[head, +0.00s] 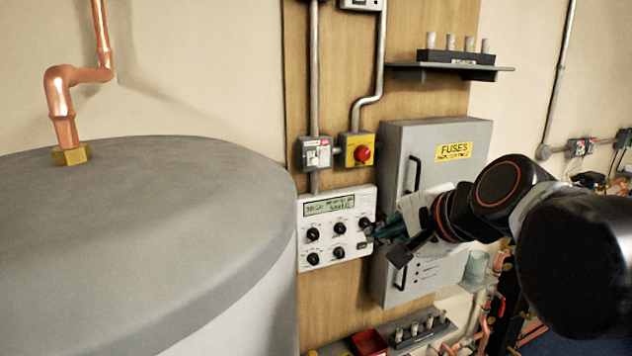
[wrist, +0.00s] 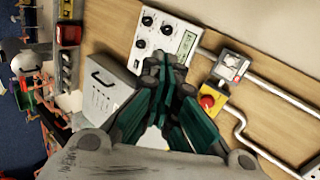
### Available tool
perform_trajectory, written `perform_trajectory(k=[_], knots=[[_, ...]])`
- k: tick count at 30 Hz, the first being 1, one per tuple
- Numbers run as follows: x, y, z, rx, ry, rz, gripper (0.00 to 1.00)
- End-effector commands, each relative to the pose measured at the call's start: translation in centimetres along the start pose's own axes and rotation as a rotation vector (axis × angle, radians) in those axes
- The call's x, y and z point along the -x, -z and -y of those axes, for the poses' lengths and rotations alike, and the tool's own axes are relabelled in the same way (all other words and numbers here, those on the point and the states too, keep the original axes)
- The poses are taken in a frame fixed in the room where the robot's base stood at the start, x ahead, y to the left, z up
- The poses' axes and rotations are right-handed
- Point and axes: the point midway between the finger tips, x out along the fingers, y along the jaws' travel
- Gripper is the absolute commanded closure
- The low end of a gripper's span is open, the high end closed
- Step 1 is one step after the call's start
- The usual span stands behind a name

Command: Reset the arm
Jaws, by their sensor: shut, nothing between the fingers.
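My arm reaches in from the right in the head view. My gripper (head: 377,236) is at the right edge of the white control panel (head: 322,262), in front of the grey fuse box (head: 405,140). In the wrist view my gripper (wrist: 168,66) has its green fingers shut with nothing between them. The fingertips overlap the lower edge of the control panel (wrist: 178,30) there. I cannot tell whether they touch it. The panel has a small display and several black knobs; its right edge is partly hidden by the gripper in the head view.
A large grey-topped tank (head: 150,215) fills the left, with a copper pipe (head: 62,100) on top. A red button on a yellow box (head: 359,150) and a grey switch (head: 317,153) sit above the panel. A shelf (head: 450,68) is above the fuse box; a red bin (head: 369,343) is below.

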Motion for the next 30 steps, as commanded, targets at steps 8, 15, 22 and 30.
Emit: perform_trajectory(k=[8,15,22,30], knots=[[-3.2,-1.0,-20.1,0.641,-0.249,-0.013,1.00],[-4.0,-0.7,-32.0,1.048,-0.437,0.031,1.00],[-3.9,-0.5,-35.0,1.169,-0.497,0.054,1.00],[-3.8,-0.5,-34.9,1.168,-0.496,0.054,1.00]])
